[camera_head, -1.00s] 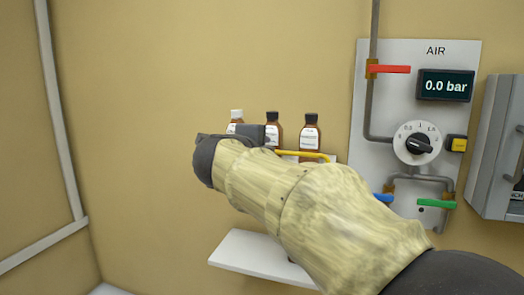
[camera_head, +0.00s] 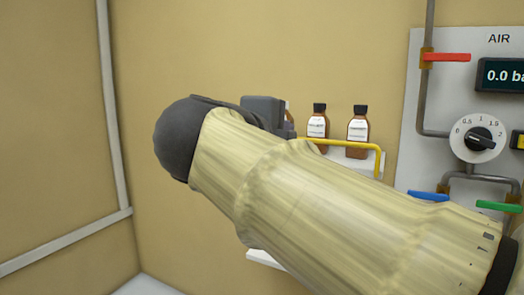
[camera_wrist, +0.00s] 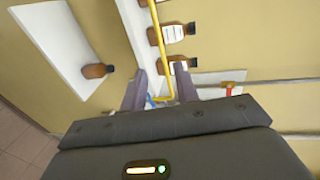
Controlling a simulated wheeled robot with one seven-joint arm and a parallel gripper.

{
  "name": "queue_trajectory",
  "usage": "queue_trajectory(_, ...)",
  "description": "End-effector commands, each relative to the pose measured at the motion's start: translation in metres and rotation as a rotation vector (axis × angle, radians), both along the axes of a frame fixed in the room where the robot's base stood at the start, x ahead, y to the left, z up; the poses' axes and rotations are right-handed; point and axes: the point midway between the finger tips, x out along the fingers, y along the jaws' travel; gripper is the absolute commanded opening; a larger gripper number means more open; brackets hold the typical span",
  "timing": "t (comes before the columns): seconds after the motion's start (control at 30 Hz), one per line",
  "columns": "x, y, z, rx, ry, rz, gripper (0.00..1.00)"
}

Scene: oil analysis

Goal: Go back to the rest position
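My gripper (camera_wrist: 160,84) shows in the wrist view with its two dark fingers apart and nothing held between them. A yellow rail and a bit of blue show beyond the gap. In the head view my arm reaches across the middle, and the fingertips are hidden behind my wrist. Two brown bottles with black caps, a left one (camera_head: 318,124) and a right one (camera_head: 358,130), stand upright on the upper shelf (camera_head: 368,162) behind the yellow rail (camera_head: 345,147). Another bottle beside them is mostly hidden by my wrist.
A lower white shelf (camera_wrist: 62,42) holds one brown bottle (camera_wrist: 97,71); my arm mostly hides this shelf in the head view. At the right is the AIR panel (camera_head: 425,100) with a red handle (camera_head: 447,57), dial (camera_head: 478,138), blue handle (camera_head: 428,195) and green handle (camera_head: 498,207). The left wall is clear.

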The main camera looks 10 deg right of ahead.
Motion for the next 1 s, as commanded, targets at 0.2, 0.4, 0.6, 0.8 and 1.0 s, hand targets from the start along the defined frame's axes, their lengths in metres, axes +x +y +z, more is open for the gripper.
queue_trajectory(0.2, -0.019, 0.014, 0.004, 0.0, 0.0, 0.0, 0.31)
queue_trajectory(0.4, -0.021, 0.015, 0.005, 0.0, 0.0, -0.001, 0.31)
queue_trajectory(0.6, -0.018, 0.014, 0.004, -0.012, -0.003, 0.002, 0.31)
queue_trajectory(0.8, 0.016, 0.01, -0.005, -0.177, -0.044, 0.052, 0.31)
queue_trajectory(1.0, 0.072, 0.017, -0.045, -0.495, -0.03, 0.233, 0.31)
